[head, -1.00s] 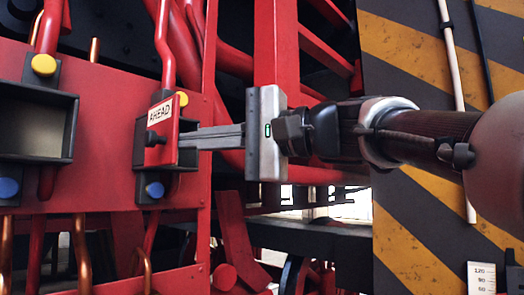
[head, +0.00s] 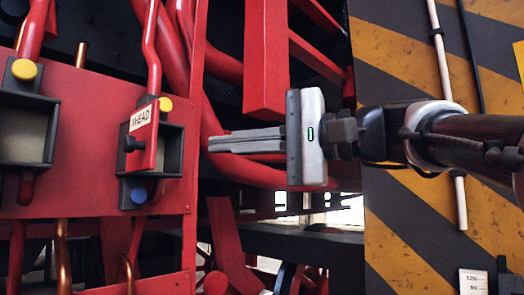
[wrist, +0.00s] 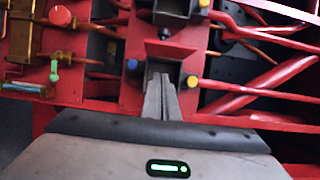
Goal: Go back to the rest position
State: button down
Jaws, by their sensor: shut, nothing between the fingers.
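My gripper (head: 212,142) is shut and empty, its two fingers together and pointing left. It is apart from the red AHEAD plate (head: 142,136), which sits to the left of the fingertips on a dark box with a yellow knob (head: 165,104) above and a blue knob (head: 138,195) below. In the wrist view the closed fingers (wrist: 160,82) point toward the red panel, with a blue knob (wrist: 132,64) and a yellow knob (wrist: 192,81) near their tips.
A red panel (head: 90,235) with another dark box (head: 25,132) stands at left. Red pipes and a red beam (head: 266,60) are behind my gripper. A yellow-and-black striped wall (head: 400,235) with a pale rod (head: 447,90) is at right. Copper pipes (head: 62,255) run below.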

jog(key=shift+v, duration=1.6)
jog(key=shift+s, duration=0.15)
